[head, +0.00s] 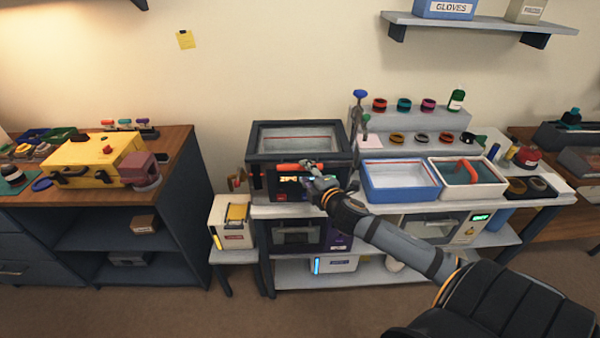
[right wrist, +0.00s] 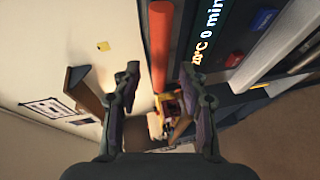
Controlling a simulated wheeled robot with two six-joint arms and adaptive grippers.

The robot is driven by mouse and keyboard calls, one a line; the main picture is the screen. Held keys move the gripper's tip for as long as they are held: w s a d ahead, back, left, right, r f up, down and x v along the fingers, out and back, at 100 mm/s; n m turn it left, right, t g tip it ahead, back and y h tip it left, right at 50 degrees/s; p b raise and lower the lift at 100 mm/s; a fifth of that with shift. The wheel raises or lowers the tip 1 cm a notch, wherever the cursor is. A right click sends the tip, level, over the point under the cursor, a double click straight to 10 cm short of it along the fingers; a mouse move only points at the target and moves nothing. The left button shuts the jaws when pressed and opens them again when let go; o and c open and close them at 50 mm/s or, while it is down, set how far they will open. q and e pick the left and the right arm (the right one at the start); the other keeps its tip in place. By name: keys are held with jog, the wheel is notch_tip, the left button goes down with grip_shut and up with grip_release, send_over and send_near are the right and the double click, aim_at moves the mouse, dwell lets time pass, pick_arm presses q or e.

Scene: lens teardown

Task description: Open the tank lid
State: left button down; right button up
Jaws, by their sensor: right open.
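The tank (head: 258,180) is a dark box on the left end of the white bench, with a lit display on its front. Its lid (head: 300,134) lies flat on top, shut, with a pale window in a dark frame. A red-orange bar handle (head: 288,167) runs along the lid's front edge; it also shows in the right wrist view (right wrist: 160,45). My right gripper (head: 308,167) is open at the handle's right part. In the right wrist view the bar lies between the lines of the open fingers (right wrist: 160,82); contact cannot be told. My left gripper is out of view.
A blue tray (head: 366,186) and a white tray with a red handle (head: 500,197) stand right of the tank. A rack (head: 356,122) with coloured rings is behind them. A wall shelf (head: 480,22) hangs above.

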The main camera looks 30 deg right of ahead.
aim_at(302, 168)
jog(key=x, duration=0.5)
jog(key=shift+c, duration=0.5)
grip_shut()
